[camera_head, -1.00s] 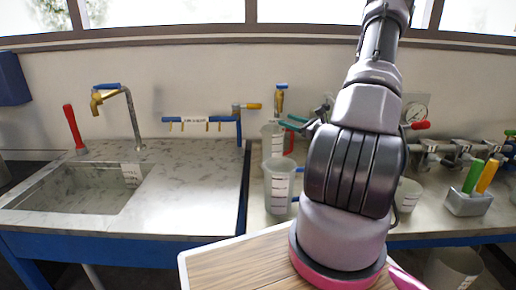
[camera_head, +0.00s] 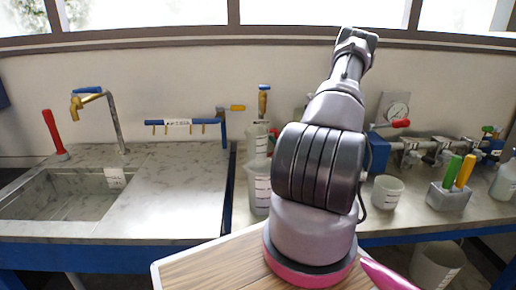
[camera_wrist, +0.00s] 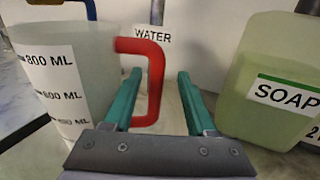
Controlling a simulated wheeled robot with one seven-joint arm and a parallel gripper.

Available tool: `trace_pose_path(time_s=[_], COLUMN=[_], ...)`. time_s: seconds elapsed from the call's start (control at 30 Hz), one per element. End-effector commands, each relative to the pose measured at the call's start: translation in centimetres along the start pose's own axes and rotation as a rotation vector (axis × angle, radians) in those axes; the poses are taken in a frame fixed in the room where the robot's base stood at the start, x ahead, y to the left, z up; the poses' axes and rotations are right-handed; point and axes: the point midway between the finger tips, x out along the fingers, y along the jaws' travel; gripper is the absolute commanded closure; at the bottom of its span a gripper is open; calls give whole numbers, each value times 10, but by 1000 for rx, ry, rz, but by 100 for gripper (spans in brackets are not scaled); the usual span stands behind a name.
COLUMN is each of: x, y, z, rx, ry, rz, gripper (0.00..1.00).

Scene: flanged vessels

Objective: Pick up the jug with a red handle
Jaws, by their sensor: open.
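The jug (camera_wrist: 75,75) is translucent with a white scale label and stands at the left of the wrist view. Its red handle (camera_wrist: 156,75) reaches toward the middle. My gripper (camera_wrist: 160,74) is open, with its two teal fingers on either side of the handle, and a gap shows between the handle and the right finger. I cannot tell whether the left finger touches the handle. In the head view the jug (camera_head: 258,188) stands on the counter left of my arm. Its handle and my gripper are hidden behind my arm there.
A greenish soap bottle (camera_wrist: 270,80) stands close to the right of my gripper. A WATER label (camera_wrist: 152,36) is on something behind. A white beaker (camera_head: 387,192) and a grey block with coloured handles (camera_head: 449,196) stand right of my arm. A sink (camera_head: 70,195) lies left.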

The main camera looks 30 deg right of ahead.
Motion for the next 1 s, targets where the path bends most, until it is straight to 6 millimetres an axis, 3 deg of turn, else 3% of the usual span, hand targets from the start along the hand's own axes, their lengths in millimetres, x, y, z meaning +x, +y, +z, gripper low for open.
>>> trace_pose_path(time_s=[0.23, 0.53, 0.57, 0.7, 1.0], x=[36, 43, 43, 42, 42], y=[5, 5, 4, 4, 4], z=[0, 0, 0, 0, 0], rx=[-1, 0, 0, 0, 0], ry=[-2, -1, -1, -1, -1], rz=[1, 2, 2, 1, 1], gripper=[43, 43, 47, 100, 100])
